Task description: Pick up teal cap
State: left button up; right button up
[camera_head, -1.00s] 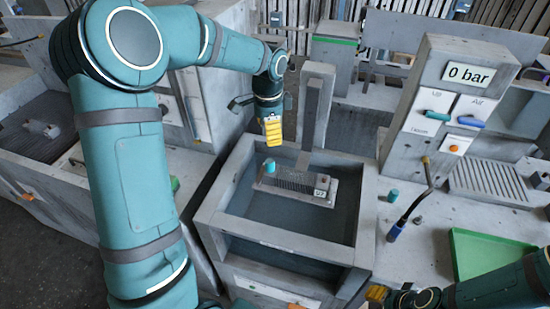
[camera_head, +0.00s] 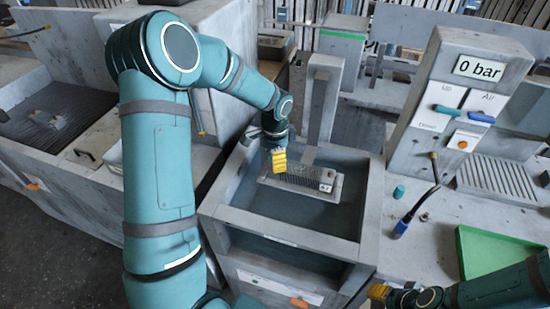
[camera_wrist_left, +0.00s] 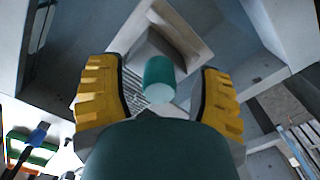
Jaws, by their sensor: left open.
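The teal cap (camera_wrist_left: 159,75) shows in the left wrist view, between the two yellow fingers of my left gripper (camera_wrist_left: 160,88), with a clear gap on each side. The gripper is open. In the head view my left gripper (camera_head: 280,164) is down in the grey tank, at the left part of the ribbed grey block (camera_head: 312,183), and hides this cap. A second small teal cylinder (camera_head: 399,191) stands on the bench to the right of the tank. My right gripper (camera_head: 378,292) is at the bottom edge, partly in view; its opening is unclear.
The tank's walls (camera_head: 366,215) surround the block, and a grey upright post (camera_head: 322,100) stands behind it. To the right are a panel reading 0 bar (camera_head: 478,69), a hose nozzle with a blue tip (camera_head: 400,229) and a green tray (camera_head: 490,256).

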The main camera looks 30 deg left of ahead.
pick_arm(q)
jog(key=c, duration=1.1)
notch_tip(320, 180, up, 10)
jog(key=shift+p, duration=0.45)
